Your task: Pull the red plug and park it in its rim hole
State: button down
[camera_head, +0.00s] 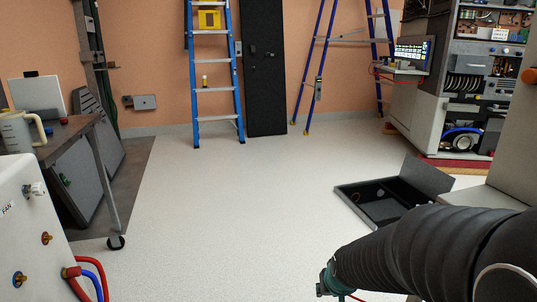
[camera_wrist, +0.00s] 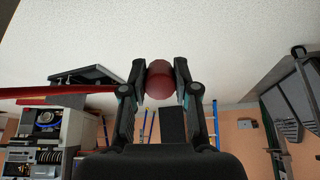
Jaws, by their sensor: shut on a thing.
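My gripper (camera_wrist: 160,85) is shut on a rounded dark-red thing, which looks like the red plug (camera_wrist: 159,80). The plug sits between the two fingertips in the wrist view, clear of any surface that I can see there. A red cable (camera_wrist: 60,91) runs off to the left from beside the gripper. In the head view my arm reaches in from the lower right, and the plug itself cannot be made out. I cannot identify the rim hole in either view.
A white cabinet (camera_head: 25,235) with brass fittings, red and blue hoses stands at lower left. A wheeled dark bench (camera_head: 75,130) is behind it. An open black case (camera_head: 390,205) lies on the floor near my arm. The middle floor (camera_head: 230,200) is clear. Ladders stand at the back wall.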

jog(key=w+f, duration=0.2)
jog(key=f, duration=0.6)
jog(key=w+f, duration=0.2)
jog(key=f, duration=0.7)
jog(key=shift+w+d+f+h, duration=0.2)
jog(key=shift+w+d+h, duration=0.05)
jog(key=shift+d+h, duration=0.05)
